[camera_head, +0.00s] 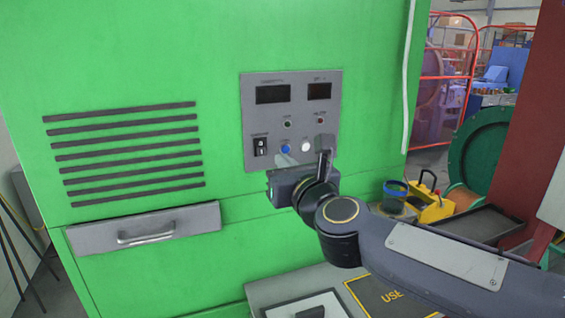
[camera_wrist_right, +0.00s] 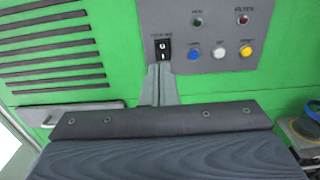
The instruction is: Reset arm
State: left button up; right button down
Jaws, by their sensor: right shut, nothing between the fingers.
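My right arm (camera_head: 430,250) comes in from the lower right in the head view and reaches up to the front of a green cabinet (camera_head: 120,60). My right gripper (camera_head: 300,160) is in front of the lower part of a grey control panel (camera_head: 290,95). In the right wrist view its fingers (camera_wrist_right: 159,70) are together and empty, with their tips just below the black rocker switch (camera_wrist_right: 163,49) in the picture. Whether they touch the panel I cannot tell. Blue (camera_wrist_right: 194,54), white (camera_wrist_right: 219,53) and yellow (camera_wrist_right: 246,51) buttons sit right of the switch. My left gripper is not in view.
A drawer (camera_head: 145,228) with a handle and a slotted vent (camera_head: 125,150) are on the cabinet's left. A yellow carrier (camera_head: 432,200), a dark tray (camera_head: 480,222) and a green reel (camera_head: 475,150) are at the right. A grey surface (camera_head: 270,290) lies below the arm.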

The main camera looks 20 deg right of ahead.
jog(key=s+d+f+n+g+y, duration=0.2)
jog(key=s+f+n+g, duration=1)
jog(key=s+f+n, duration=1.4)
jog(key=f+n+y, duration=0.1)
jog(key=n, duration=0.7)
jog(key=shift+s+d+f+g, duration=0.25)
jog(key=shift+s+d+g, duration=0.05)
jog(key=c, duration=2.2)
grip_release()
